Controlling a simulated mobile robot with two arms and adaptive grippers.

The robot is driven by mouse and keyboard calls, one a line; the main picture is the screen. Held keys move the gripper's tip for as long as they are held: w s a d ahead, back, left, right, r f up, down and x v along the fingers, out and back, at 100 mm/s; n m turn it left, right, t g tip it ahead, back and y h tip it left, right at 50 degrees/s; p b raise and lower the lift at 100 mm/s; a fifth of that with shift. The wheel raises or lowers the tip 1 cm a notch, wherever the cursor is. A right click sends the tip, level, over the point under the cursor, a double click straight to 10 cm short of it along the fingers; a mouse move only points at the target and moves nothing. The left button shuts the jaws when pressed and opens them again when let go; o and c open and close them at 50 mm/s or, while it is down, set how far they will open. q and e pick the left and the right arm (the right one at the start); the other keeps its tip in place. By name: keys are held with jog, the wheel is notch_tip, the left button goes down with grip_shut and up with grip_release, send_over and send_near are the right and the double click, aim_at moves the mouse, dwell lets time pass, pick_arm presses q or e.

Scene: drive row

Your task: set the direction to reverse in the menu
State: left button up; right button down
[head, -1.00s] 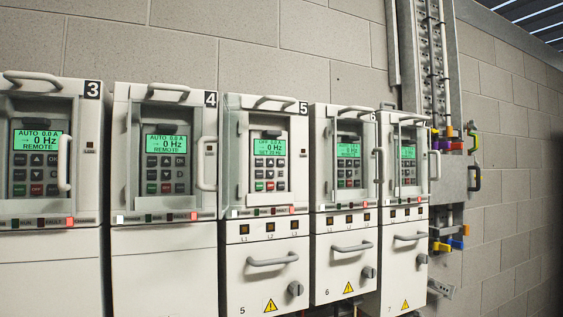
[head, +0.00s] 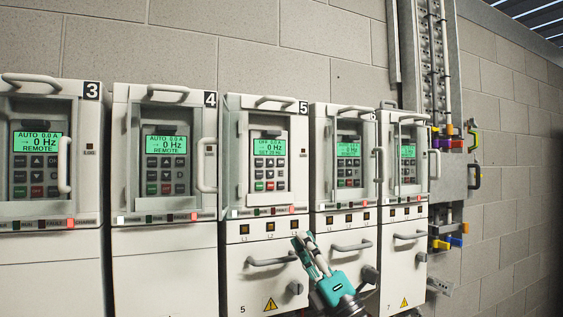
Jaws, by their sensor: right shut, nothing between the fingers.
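Drive 5 (head: 233,262) stands in the middle of the row. Its green display (head: 268,147) reads OFF 0.0 A, an arrow and 0 Hz, with a bottom line that looks like SET 20 Hz. Its keypad (head: 269,174) with red and green keys is below the display. Drive 4 (head: 164,262) and drive 3 (head: 50,262) show AUTO, 0 Hz and REMOTE. My right gripper (head: 302,243) is shut and empty, in front of the lower fronts of drives 5 and 6, below the keypads. It hides part of drive 6's lower left front. My left gripper is not in view.
Drive 6 (head: 345,215) and drive 7 (head: 405,270) stand to the right. Door handles (head: 207,165) and drawer handles (head: 272,261) stick out from the fronts. Coloured padlocks (head: 456,242) hang at the right. The wall above is bare.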

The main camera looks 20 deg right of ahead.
aim_at(281, 162)
jog(key=s+r+n+g+y, duration=0.2)
jog(key=r+n, duration=0.5)
jog(key=r, duration=0.1)
jog(key=s+r+n+g+y, duration=0.2)
jog(key=r+n+y, duration=0.1)
jog(key=r+n, duration=0.4)
jog(key=shift+r+n+g, duration=0.3)
jog(key=shift+r+g, duration=0.1)
jog(key=shift+r, duration=0.45)
jog(key=shift+w, duration=0.1)
jog(key=shift+y, duration=0.3)
jog(key=shift+w+a+p, duration=0.2)
jog(key=shift+w, duration=1.95)
jog(key=shift+w+a+p, duration=0.15)
jog(key=shift+w+p, duration=0.05)
jog(key=shift+w, duration=1.9)
jog(key=shift+w, duration=0.1)
jog(key=shift+w, duration=0.3)
